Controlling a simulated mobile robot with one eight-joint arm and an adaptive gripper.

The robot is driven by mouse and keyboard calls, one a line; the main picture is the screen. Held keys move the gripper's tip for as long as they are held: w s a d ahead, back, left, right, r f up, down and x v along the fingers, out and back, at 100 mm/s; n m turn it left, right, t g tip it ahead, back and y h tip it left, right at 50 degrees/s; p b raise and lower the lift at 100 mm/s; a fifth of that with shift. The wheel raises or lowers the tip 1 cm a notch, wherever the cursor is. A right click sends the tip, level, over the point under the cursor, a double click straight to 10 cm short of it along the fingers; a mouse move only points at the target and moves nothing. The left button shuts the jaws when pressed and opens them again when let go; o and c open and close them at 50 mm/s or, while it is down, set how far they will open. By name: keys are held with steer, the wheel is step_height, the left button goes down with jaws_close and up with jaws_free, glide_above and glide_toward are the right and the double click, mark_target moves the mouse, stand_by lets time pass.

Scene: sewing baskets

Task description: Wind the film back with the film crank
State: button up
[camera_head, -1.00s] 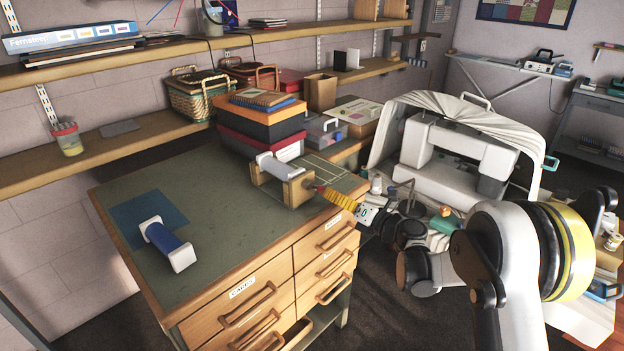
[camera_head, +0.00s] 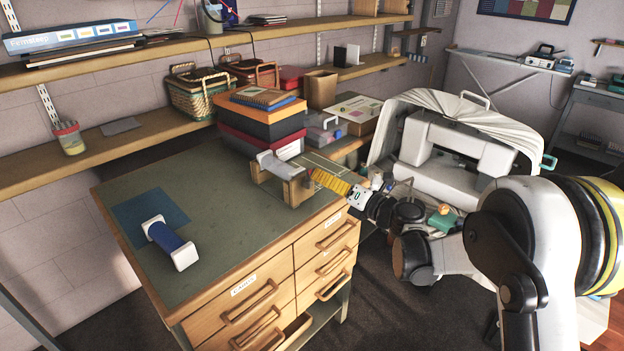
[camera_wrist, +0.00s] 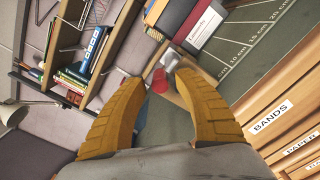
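A wooden stand with a pale roll (camera_head: 275,164) between its end blocks (camera_head: 298,190) stands on the green bench top; I take it for the film crank. A small red knob (camera_head: 309,175) sits at its right side. The knob also shows in the wrist view (camera_wrist: 160,82), between and beyond my fingertips. My gripper (camera_head: 313,176) has yellow fingers, points left at the knob and is open; in the wrist view (camera_wrist: 158,79) a gap shows between the tips. Whether a finger touches the knob I cannot tell. A blue spool with white ends (camera_head: 170,242) lies at the bench's left.
Stacked boxes (camera_head: 262,125) stand just behind the wooden stand. A blue square mat (camera_head: 140,208) lies under part of the blue spool.

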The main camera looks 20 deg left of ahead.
steer(key=b+v, duration=0.1)
steer(key=v, duration=0.6)
stand_by(0.4)
